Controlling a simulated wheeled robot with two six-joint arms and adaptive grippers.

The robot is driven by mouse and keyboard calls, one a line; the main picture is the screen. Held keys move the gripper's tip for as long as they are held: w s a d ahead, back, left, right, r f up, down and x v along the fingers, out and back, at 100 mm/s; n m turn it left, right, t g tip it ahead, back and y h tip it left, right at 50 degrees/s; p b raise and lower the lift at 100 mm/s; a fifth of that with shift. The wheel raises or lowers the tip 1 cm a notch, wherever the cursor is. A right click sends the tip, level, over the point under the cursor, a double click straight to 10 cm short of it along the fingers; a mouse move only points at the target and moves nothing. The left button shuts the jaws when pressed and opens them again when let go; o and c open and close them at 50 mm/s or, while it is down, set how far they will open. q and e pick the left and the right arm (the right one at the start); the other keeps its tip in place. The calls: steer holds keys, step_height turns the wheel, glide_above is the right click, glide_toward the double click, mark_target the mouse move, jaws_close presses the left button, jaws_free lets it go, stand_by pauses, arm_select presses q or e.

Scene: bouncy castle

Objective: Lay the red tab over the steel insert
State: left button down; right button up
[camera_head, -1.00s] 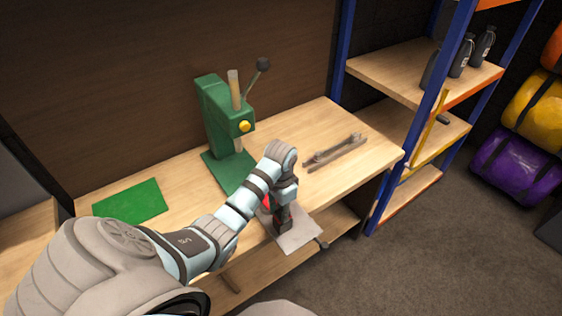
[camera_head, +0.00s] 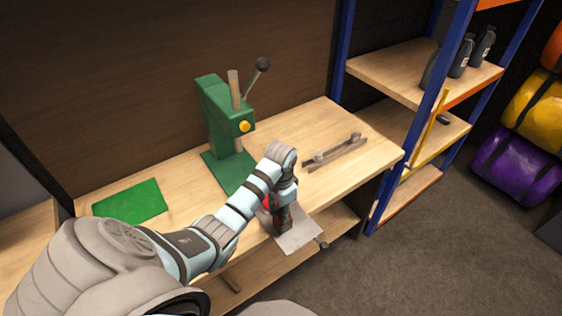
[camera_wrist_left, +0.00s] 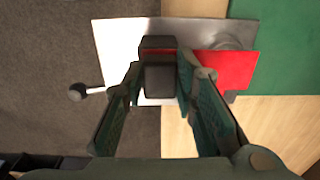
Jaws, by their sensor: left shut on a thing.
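A flat red tab (camera_wrist_left: 225,68) lies on the right part of a pale metal plate (camera_wrist_left: 117,45) in the left wrist view. In the head view only a bit of the red tab (camera_head: 267,202) shows beside my left gripper (camera_head: 283,222). In the left wrist view my left gripper (camera_wrist_left: 160,85) is shut on a dark block (camera_wrist_left: 158,80) with a red stripe, above the plate. I cannot tell whether block and tab are joined. A grey round part (camera_wrist_left: 228,42) shows behind the tab; I cannot tell if it is the steel insert. My right gripper is out of view.
The plate juts over the bench's front edge, with a black-knobbed handle (camera_head: 322,244). A green lever press (camera_head: 215,118) stands behind. A green mat (camera_head: 130,201) lies left and a metal bar (camera_head: 335,152) right. A shelf rack (camera_head: 395,75) stands beyond the bench.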

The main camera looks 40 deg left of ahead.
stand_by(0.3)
arm_select(q)
steer(key=c, duration=1.2)
jaws_free()
